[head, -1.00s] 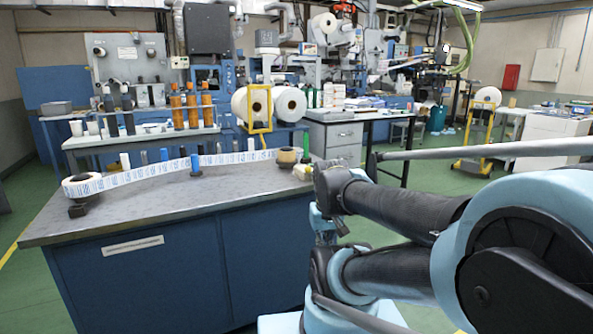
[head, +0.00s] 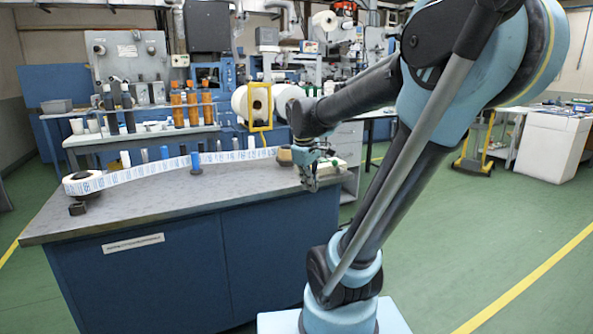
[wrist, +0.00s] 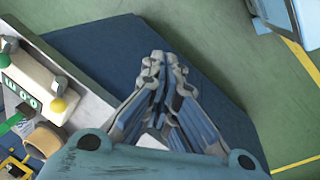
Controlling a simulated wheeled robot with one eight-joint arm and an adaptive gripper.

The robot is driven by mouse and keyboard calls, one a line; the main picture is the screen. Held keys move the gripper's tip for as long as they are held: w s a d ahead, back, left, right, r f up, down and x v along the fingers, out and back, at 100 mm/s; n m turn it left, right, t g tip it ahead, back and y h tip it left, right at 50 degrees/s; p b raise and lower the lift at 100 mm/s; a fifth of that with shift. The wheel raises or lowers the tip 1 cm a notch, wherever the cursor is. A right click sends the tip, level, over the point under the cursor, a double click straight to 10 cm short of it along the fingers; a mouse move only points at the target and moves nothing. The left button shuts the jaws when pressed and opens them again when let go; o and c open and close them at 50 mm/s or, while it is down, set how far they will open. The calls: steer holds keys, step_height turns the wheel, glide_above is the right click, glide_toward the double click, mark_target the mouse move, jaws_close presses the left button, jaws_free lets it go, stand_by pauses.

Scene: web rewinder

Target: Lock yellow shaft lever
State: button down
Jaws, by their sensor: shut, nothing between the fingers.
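My gripper (head: 311,182) is shut and empty at the right end of the grey workbench. In the wrist view my gripper (wrist: 163,68) has its fingers together over the blue cabinet side and floor, apart from the controls. A yellow ball knob (wrist: 58,105) sits on the near edge of a white box at the left of that view. It looks like the end of the yellow lever. Whether the yellow lever is locked cannot be told. In the head view my gripper hides most of the box.
The workbench (head: 140,212) carries a printed label web (head: 150,172) running from a roll at left past a blue post (head: 196,163). A tan core (wrist: 45,139) stands beside the box. Green floor (head: 480,230) is free at right.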

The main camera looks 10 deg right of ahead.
steer(key=w+a+r+n, duration=0.1)
steer(key=w+a+n, duration=0.1)
steer(key=w, duration=0.4)
steer(key=w+a+r+n+h, duration=0.1)
steer(key=w+a+r+n, duration=0.1)
steer(key=w, duration=0.5)
steer(key=w+a+r+n, duration=0.1)
steer(key=w+a+n, duration=0.2)
steer(key=w, duration=0.4)
steer(key=shift+r+n+t+h, duration=0.3)
steer(key=shift+r+n, duration=0.05)
steer(key=shift+n, duration=0.25)
steer(key=x, duration=0.9)
steer(key=shift+w+d+f, duration=0.15)
steer(key=shift+f, duration=0.2)
steer(key=shift+d, duration=0.35)
steer(key=shift+s+d+r, duration=0.2)
steer(key=shift+d+r, duration=0.3)
steer(key=shift+d, duration=0.15)
steer(key=shift+s+d+r, duration=0.25)
steer(key=shift+d+r, duration=0.25)
steer(key=shift+d, duration=0.15)
steer(key=shift+a+r, duration=0.1)
steer(key=shift+r, duration=0.05)
